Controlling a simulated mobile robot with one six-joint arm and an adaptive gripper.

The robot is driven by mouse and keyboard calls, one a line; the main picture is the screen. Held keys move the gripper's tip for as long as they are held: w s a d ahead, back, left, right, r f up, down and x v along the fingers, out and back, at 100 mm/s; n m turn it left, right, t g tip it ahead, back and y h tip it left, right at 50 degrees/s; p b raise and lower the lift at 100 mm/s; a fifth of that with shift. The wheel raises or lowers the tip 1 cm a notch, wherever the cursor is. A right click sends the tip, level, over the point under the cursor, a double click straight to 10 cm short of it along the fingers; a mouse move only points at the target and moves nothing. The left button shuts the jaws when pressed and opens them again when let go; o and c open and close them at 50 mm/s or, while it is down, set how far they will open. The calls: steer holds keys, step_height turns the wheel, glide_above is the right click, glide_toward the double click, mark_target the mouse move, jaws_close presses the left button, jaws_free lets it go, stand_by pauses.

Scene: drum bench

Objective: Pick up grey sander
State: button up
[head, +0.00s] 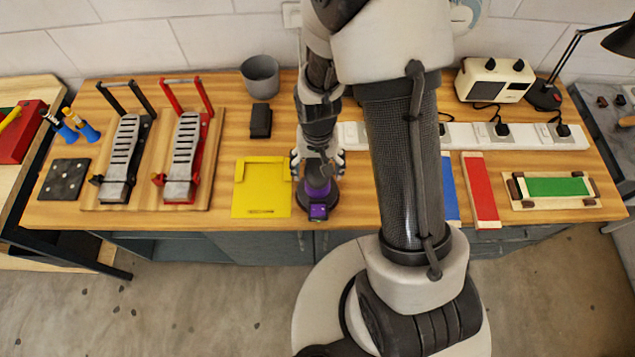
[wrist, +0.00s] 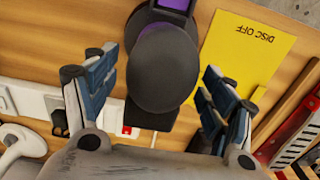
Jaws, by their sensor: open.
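A sander (head: 318,209) with a dark grey round top and purple parts stands on the wooden bench (head: 130,225), near its front edge and right of a yellow plate. In the wrist view its rounded grey top (wrist: 166,70) fills the middle, with purple behind it. My gripper (head: 318,162) is above the sander, pointing down. In the wrist view my gripper's (wrist: 155,90) blue-grey fingers are open, one on each side of the grey top. I cannot tell whether they touch it. My gripper hides part of the sander in the head view.
The yellow plate (head: 261,188) reads "DISC OFF" in the wrist view. Two clamp-like tools (head: 122,158) stand at left. A grey cup (head: 261,76) and a black block (head: 261,120) are behind. A white power strip (head: 520,136) and red block (head: 480,190) are at right.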

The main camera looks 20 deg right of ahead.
step_height(320, 180, down, 5)
steer(key=shift+r+b, duration=0.2)
steer(key=shift+b, duration=0.1)
steer(key=shift+s, duration=0.1)
steer(key=c, duration=1.2)
steer(key=shift+r, duration=0.1)
steer(key=shift+c, duration=0.6)
steer(key=shift+r, duration=0.1)
